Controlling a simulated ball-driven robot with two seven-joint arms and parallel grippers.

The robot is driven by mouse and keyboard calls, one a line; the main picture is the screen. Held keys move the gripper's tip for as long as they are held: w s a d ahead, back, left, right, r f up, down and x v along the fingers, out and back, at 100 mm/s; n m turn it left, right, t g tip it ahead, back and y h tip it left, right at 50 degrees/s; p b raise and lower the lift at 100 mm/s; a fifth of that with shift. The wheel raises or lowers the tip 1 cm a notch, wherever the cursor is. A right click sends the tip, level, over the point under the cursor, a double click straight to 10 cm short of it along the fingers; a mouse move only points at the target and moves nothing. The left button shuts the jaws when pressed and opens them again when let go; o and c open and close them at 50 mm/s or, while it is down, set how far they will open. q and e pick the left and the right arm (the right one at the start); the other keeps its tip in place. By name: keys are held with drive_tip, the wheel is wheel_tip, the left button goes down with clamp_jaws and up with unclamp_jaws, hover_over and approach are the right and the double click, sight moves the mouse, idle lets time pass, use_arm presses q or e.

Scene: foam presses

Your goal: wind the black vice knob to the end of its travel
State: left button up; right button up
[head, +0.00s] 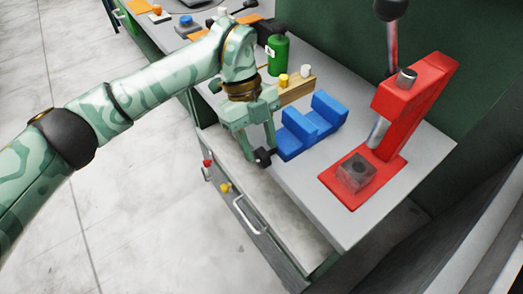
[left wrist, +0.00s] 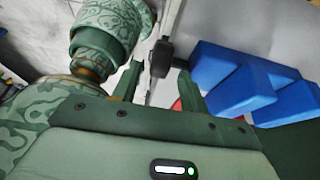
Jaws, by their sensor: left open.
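The blue vice (head: 308,127) stands on the grey bench near its front edge. Its black knob (head: 263,157) sticks out at the front left end of the vice. My left gripper (head: 260,155) is open above the bench edge, with its fingertips at the knob. In the left wrist view the knob (left wrist: 161,58) shows beyond and between the two fingertips (left wrist: 158,85), and the blue vice (left wrist: 250,85) lies to the right. I cannot tell whether a finger touches the knob. My right gripper is in neither view.
A red press (head: 410,100) with a grey block (head: 356,172) on its base stands right of the vice. A green bottle (head: 278,54) and a wooden block (head: 297,90) with small pegs stand behind. A drawer handle (head: 247,215) and small red and yellow knobs are on the bench front below.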

sight(261, 158)
use_arm(q)
drive_tip(key=shift+x, duration=1.3)
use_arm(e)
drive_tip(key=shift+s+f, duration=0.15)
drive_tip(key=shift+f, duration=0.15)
use_arm(q)
clamp_jaws()
drive_tip(key=t+p, duration=0.1)
drive_tip(key=p, duration=0.1)
drive_tip(key=t+y+p, duration=0.1)
drive_tip(key=p, duration=0.1)
drive_tip(key=r+t+y+p, duration=0.1)
drive_tip(key=p, duration=0.2)
drive_tip(key=shift+s+d, duration=0.2)
drive_tip(key=shift+s, duration=0.1)
drive_tip(key=shift+f+y+p, duration=0.2)
drive_tip(key=shift+y+p, duration=0.1)
drive_tip(key=shift+f+t, duration=0.3)
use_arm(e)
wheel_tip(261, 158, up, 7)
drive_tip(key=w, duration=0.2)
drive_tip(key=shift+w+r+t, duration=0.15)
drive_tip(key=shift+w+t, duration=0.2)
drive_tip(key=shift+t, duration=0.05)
